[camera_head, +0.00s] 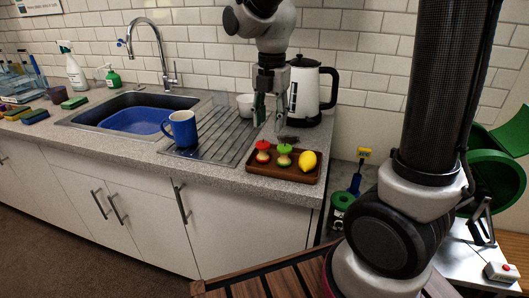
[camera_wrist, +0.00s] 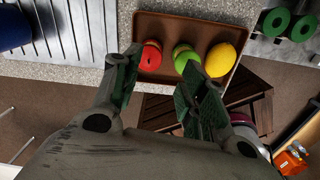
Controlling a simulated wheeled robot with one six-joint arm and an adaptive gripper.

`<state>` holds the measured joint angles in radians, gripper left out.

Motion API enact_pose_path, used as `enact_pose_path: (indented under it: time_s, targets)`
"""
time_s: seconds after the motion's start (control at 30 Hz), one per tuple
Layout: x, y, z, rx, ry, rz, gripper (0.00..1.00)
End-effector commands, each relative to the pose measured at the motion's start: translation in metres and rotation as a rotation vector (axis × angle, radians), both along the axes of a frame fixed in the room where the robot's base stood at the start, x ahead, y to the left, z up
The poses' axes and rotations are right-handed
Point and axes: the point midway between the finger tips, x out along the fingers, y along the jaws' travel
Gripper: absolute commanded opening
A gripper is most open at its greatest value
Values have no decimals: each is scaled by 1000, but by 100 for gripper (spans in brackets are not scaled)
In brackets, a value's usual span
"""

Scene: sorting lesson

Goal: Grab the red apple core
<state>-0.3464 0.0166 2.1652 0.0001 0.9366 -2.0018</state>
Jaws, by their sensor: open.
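The red apple core (camera_head: 263,151) stands on a brown wooden tray (camera_head: 270,173) near the counter's front right corner. It also shows in the wrist view (camera_wrist: 151,56), ahead of the gap between my fingers. A green apple core (camera_head: 284,155) stands just right of it, also in the wrist view (camera_wrist: 184,58). A yellow lemon (camera_head: 308,161) lies at the tray's right end. My gripper (camera_head: 269,110) is open and empty, pointing down above and behind the tray. In the wrist view its two fingers (camera_wrist: 162,80) are spread apart, with the right finger close to the green core.
A white and black kettle (camera_head: 309,92) and a white bowl (camera_head: 246,104) stand close behind my gripper. A blue mug (camera_head: 181,129) stands on the metal drainboard (camera_head: 215,135) to the left. The sink holds a blue basin (camera_head: 137,120).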

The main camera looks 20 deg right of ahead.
Motion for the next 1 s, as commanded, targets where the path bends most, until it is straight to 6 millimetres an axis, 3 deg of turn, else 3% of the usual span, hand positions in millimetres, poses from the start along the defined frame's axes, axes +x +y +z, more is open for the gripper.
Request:
enact_pose_path:
  time_s: [0.17, 0.63, 0.93, 1.0]
  targets:
    - [8, 13, -18, -10, 24, 161, 43]
    - [6, 16, -82, -10, 24, 166, 43]
    - [6, 16, -90, -10, 21, 165, 43]
    - [6, 16, -90, -10, 21, 165, 34]
